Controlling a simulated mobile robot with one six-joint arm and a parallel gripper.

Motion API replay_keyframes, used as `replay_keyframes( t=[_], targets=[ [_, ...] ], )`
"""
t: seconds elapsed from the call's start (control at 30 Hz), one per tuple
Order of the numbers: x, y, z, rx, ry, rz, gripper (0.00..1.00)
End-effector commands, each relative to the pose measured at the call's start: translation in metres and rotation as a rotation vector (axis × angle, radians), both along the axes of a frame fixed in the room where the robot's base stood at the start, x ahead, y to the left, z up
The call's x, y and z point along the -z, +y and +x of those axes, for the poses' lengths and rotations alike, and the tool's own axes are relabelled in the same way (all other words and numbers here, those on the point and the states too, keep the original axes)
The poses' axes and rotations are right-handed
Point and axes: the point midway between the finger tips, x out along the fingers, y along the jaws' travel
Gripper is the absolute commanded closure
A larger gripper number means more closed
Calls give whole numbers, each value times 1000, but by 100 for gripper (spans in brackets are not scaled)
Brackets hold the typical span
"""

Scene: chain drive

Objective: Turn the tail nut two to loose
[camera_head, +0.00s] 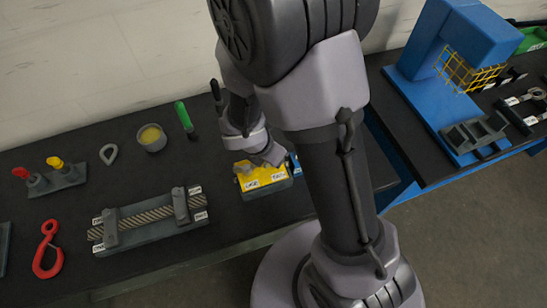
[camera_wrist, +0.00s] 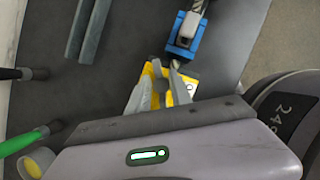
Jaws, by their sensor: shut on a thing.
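A yellow block (camera_head: 264,185) with white labels on its front stands on the black bench; the label writing is too small to read. In the wrist view part of the yellow block (camera_wrist: 188,88) shows under and beside my fingers. My gripper (camera_head: 262,158) reaches down to the top of the block. In the wrist view its grey fingers (camera_wrist: 161,80) are close together over the block, shut on a small part there. That part, seemingly tail nut two, is mostly hidden by the fingers, so its turn angle cannot be seen.
A blue fixture (camera_wrist: 185,39) sits close beside the yellow block. A rope clamp block (camera_head: 150,228) lies to the left, with a red hook (camera_head: 46,250) beyond it. A cup (camera_head: 151,137) and a green-handled tool (camera_head: 184,117) stand behind. A blue press (camera_head: 455,45) is at right.

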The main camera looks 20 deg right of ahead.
Motion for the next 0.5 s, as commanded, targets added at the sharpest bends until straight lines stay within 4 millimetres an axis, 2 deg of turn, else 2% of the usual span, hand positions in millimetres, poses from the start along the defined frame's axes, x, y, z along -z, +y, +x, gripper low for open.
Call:
replay_keyframes(
  t=[0.03, 0.5],
  targets=[
    [4, 0, -3, -22, 6, 0, 100],
    [2, 0, -3, -156, 6, 1, 100]
  ],
)
